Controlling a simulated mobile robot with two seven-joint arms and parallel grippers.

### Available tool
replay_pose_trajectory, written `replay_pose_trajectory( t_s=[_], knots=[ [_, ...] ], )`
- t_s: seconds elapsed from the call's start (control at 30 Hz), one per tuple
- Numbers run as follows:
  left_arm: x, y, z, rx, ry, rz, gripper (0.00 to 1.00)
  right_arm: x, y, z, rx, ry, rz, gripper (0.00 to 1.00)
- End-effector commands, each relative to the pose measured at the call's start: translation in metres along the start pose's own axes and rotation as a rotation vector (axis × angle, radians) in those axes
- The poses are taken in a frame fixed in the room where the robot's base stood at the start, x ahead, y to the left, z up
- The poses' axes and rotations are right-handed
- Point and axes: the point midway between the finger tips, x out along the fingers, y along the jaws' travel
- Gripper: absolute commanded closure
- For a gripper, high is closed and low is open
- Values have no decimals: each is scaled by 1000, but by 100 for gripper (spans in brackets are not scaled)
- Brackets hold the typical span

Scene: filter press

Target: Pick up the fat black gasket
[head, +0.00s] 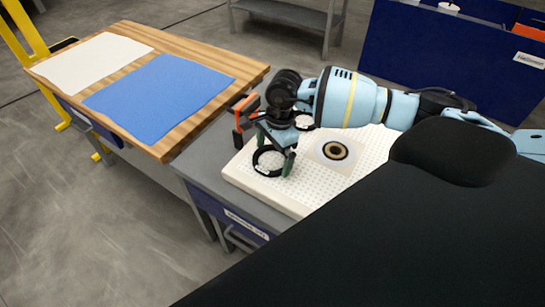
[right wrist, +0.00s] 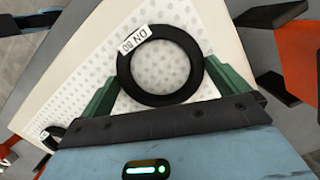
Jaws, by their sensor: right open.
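The fat black gasket (right wrist: 197,66) is a thick ring with a white "DN 80" tag. It lies flat on a white perforated board (head: 240,176); in the head view the ring (head: 257,163) shows just below my right gripper (head: 275,153). In the right wrist view my right gripper (right wrist: 168,68) is open, its green fingers on either side of the ring. Clear contact does not show. A second black ring (head: 303,129) lies behind, partly hidden by my wrist. My left gripper is not in view.
An orange and black piece (head: 243,112) stands close at the board's left. A wooden table (head: 228,78) with a white sheet (head: 90,62) and a blue sheet (head: 160,95) is at left.

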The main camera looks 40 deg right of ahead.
Motion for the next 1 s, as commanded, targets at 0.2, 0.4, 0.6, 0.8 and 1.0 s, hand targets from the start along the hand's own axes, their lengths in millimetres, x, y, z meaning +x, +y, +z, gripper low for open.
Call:
replay_pose_trajectory(
  t_s=[0.2, 0.4, 0.6, 0.8, 1.0],
  knots=[
    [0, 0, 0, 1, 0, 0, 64, 0, 0, 0, 0, 0, 0, 0],
    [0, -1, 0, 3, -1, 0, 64, 0, 0, 0, 0, 0, 0, 26],
    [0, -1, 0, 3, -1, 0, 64, 0, 0, 0, 0, -1, -1, 33],
    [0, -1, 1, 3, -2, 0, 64, -3, 0, 1, 0, -1, -1, 33],
    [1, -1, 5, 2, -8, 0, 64, -21, -1, 3, -2, -2, -3, 33]
  ],
)
